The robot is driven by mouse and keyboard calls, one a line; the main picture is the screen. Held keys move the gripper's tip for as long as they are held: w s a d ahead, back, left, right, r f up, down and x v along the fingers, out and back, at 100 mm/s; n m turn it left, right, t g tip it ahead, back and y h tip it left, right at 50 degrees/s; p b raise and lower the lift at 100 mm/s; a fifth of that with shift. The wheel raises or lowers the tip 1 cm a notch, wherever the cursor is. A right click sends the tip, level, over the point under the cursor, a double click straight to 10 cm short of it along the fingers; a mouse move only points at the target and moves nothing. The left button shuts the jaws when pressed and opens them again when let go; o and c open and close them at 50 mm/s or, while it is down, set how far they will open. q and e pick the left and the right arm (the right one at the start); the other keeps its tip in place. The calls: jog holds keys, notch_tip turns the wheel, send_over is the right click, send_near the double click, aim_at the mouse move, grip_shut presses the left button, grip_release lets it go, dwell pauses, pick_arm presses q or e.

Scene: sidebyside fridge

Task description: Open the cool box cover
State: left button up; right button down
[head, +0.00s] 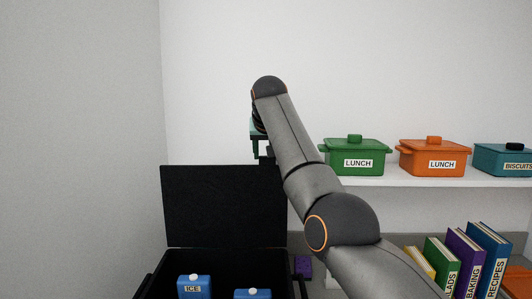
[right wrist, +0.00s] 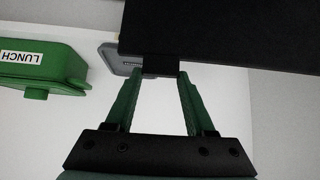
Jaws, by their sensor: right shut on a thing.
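The cool box cover (head: 222,206) stands raised, close to upright, at the back of the open cool box (head: 152,283). Its dark inner face is toward me in the head view. In the right wrist view the cover (right wrist: 235,30) is a dark panel across the top right. My right gripper (right wrist: 159,76) is shut on a small dark tab (right wrist: 162,65) at the cover's edge. In the head view my right gripper (head: 261,152) is partly hidden behind my right arm, above the cover's top right corner. My left gripper is not in view.
Inside the cool box are blue ICE packs (head: 193,288). To the right, a white shelf (head: 370,182) carries green (head: 357,152), orange (head: 437,153) and teal (head: 505,157) lidded boxes. Several books (head: 465,262) stand below it. A grey wall (head: 80,150) lies left.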

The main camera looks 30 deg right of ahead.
jog(key=shift+a, duration=0.1)
jog(key=shift+c, duration=1.7)
grip_release()
jog(key=shift+o, duration=0.5)
jog(key=shift+s, duration=0.1)
jog(key=b+v, duration=0.3)
jog(key=v, duration=0.9)
jog(key=shift+r, duration=0.2)
jog(key=shift+s, duration=0.15)
